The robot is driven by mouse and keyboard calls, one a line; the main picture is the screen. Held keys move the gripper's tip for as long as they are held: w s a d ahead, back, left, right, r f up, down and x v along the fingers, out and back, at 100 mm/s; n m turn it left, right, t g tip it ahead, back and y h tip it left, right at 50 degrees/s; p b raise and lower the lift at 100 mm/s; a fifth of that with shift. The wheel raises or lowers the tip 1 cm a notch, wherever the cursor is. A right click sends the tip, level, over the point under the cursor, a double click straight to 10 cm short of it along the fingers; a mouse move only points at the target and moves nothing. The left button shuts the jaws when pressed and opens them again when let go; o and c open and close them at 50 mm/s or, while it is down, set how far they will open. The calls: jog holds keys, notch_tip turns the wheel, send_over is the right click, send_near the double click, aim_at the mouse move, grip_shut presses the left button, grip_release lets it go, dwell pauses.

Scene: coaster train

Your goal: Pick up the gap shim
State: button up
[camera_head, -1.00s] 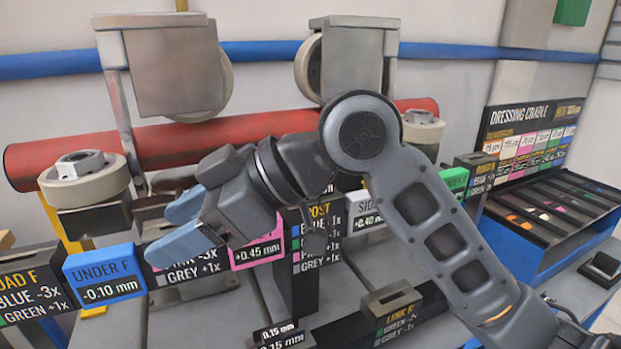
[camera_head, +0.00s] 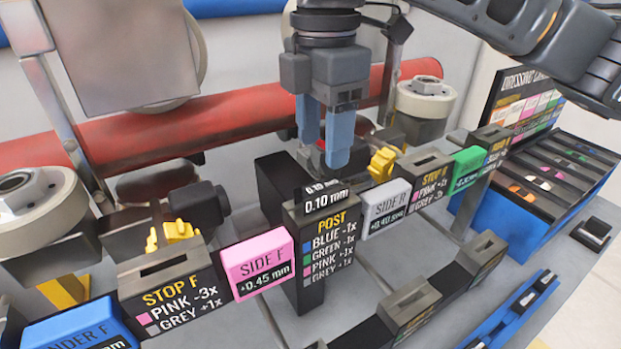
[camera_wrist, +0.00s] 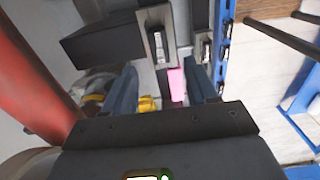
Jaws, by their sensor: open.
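A small black piece marked 0.10 mm (camera_head: 325,199) sits on top of the black POST holder (camera_head: 322,245) in the head view; it is the likely gap shim, though nothing names it so. My gripper (camera_head: 324,150) points down with two blue fingers, above and apparently a little behind the POST top. Its fingers are apart with nothing seen between them. In the wrist view the open gripper (camera_wrist: 162,88) shows at both sides of a pink tag and a yellow part. I cannot tell the exact depth between fingertips and the marked piece.
Beside the post stand the pink SIDE F block (camera_head: 258,263), the STOP F holder (camera_head: 168,290) and the white SIDE R block (camera_head: 386,208). A blue rack (camera_head: 540,200) with slots lies at right.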

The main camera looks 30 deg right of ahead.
aim_at(322, 186)
notch_tip(322, 186, down, 7)
jog(key=shift+d+f+p, duration=0.1)
jog(key=shift+f+p, duration=0.1)
jog(key=shift+p, duration=0.35)
grip_shut()
dwell(0.4)
